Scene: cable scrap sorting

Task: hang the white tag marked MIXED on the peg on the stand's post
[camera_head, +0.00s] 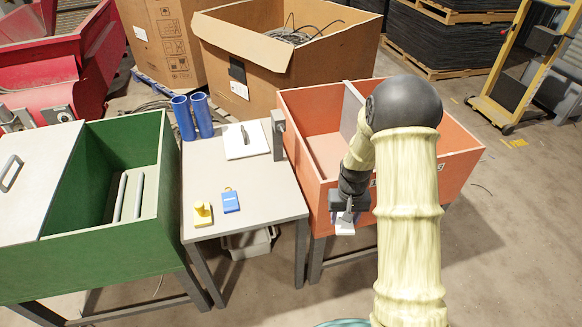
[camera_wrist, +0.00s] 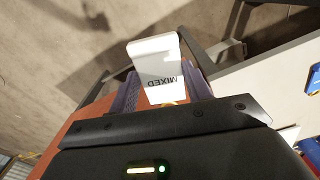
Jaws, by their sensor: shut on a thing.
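The white tag marked MIXED (camera_wrist: 158,62) is held between the two fingers of my gripper (camera_wrist: 160,92). Its lettering appears upside down in the wrist view. In the head view the tag (camera_head: 345,229) hangs below my gripper (camera_head: 346,212), in front of the orange bin's near wall and right of the table. A grey upright post (camera_head: 278,138) stands at the right edge of the table, left of my gripper and apart from it. It looks like the stand's post, but I cannot make out the peg.
The orange bin (camera_head: 459,166) is to the right, the green bin (camera_head: 85,261) to the left. The table's front middle is clear.

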